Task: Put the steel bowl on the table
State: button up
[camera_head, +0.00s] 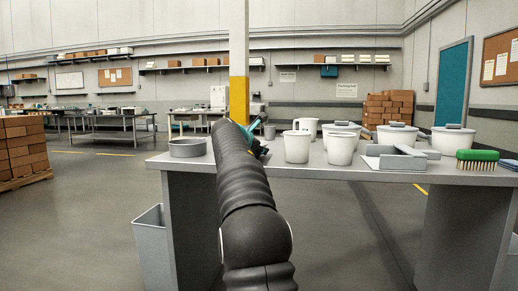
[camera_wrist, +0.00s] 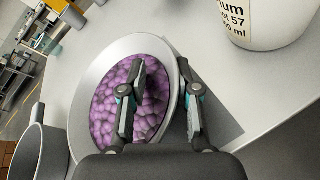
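The steel bowl (camera_wrist: 88,78) shows in the wrist view, a round pale-metal bowl full of purple candies (camera_wrist: 112,90). It is over the light grey table (camera_wrist: 262,85); I cannot tell whether it rests on it. My gripper (camera_wrist: 162,66) straddles the bowl's right rim, with one finger above the candies inside and the other outside the wall. The fingers stand apart with a gap around the rim, so it looks open. In the head view my gripper (camera_head: 250,137) is at the table's left part, and my arm hides the bowl.
A round grey pan (camera_head: 188,147) stands at the table's left end. White tubs (camera_head: 298,147) and a grey tray (camera_head: 396,160) are to the right. A green brush (camera_head: 477,156) lies at the right end. A grey bin (camera_head: 150,245) stands on the floor at left.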

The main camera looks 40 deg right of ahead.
jog(key=shift+r, duration=0.15)
jog(key=v, duration=1.2)
jog(key=s+a+f+m+y, duration=0.35)
jog(key=s+a+f, duration=0.25)
jog(key=s+a, duration=0.3)
jog(key=s+a+f+m+y, duration=0.35)
jog(key=s+a+f, duration=0.3)
jog(key=a, duration=0.35)
jog(key=s+a+f+m+y, duration=0.2)
jog(key=s+a+f+m, duration=0.3)
jog(key=s+a+f, duration=0.2)
jog(key=s+a+f+m+y, duration=0.3)
jog(key=s+a+f+m, duration=0.2)
jog(key=s+a+f, duration=0.3)
jog(key=s+f, duration=0.4)
jog(key=s, duration=0.1)
jog(key=shift+a+f+y, duration=0.2)
jog(key=shift+f+y, duration=0.05)
jog(key=shift+y, duration=0.05)
